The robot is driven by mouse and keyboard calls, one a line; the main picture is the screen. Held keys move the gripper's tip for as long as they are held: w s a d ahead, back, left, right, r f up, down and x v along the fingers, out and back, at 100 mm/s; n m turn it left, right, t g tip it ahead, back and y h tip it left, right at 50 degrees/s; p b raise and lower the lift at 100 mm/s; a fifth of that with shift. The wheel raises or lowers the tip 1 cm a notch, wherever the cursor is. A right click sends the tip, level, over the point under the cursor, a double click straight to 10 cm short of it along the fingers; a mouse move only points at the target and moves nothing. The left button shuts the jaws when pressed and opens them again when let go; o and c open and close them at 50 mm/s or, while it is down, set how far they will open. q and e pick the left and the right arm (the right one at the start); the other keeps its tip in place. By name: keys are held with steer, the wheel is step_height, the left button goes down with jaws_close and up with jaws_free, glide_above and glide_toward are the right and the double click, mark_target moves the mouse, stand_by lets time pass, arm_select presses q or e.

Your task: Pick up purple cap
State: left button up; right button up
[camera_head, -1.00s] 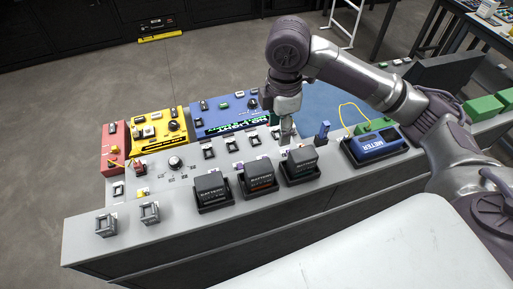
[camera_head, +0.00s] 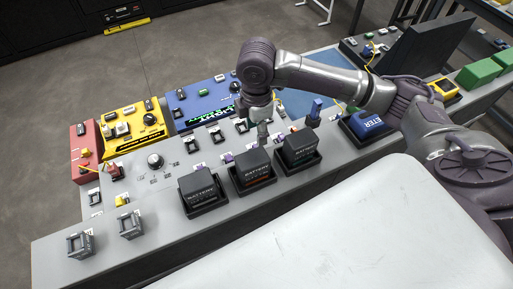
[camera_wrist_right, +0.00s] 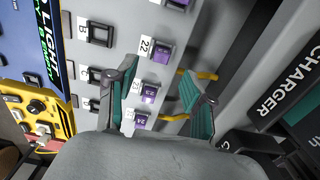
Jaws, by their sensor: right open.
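Several small purple caps sit in a row on the grey panel in the right wrist view. One cap (camera_wrist_right: 160,52) is beside the number 22, another (camera_wrist_right: 148,92) is lower, and a third (camera_wrist_right: 140,120) is beside the number 24. In the head view a small purple piece (camera_head: 229,157) shows behind the batteries. My right gripper (camera_wrist_right: 157,70) is open, its teal-padded fingers on either side of the cap row, with nothing held between them. In the head view it (camera_head: 262,133) points down behind the middle battery. Whether it touches a cap cannot be told. My left gripper is not in view.
Black batteries (camera_head: 252,166) stand in holders along the console's front. A blue meter (camera_head: 368,124) lies to the right. Yellow (camera_head: 136,129), red (camera_head: 86,148) and blue (camera_head: 205,100) boxes line the back left. A yellow hook-like piece (camera_wrist_right: 204,75) is near the right finger.

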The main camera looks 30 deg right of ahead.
mark_target(256, 145)
steer(key=shift+w+f, duration=0.1)
steer(key=shift+f, duration=0.55)
steer(key=f, duration=0.1)
steer(key=f+p, duration=0.1)
steer(key=f, duration=0.2)
steer(key=shift+s+a+f, duration=0.1)
steer(key=shift+s+f, duration=0.1)
steer(key=shift+s, duration=0.1)
steer(key=shift+f, duration=0.35)
steer(key=shift+c, duration=0.3)
steer(key=c, duration=0.8)
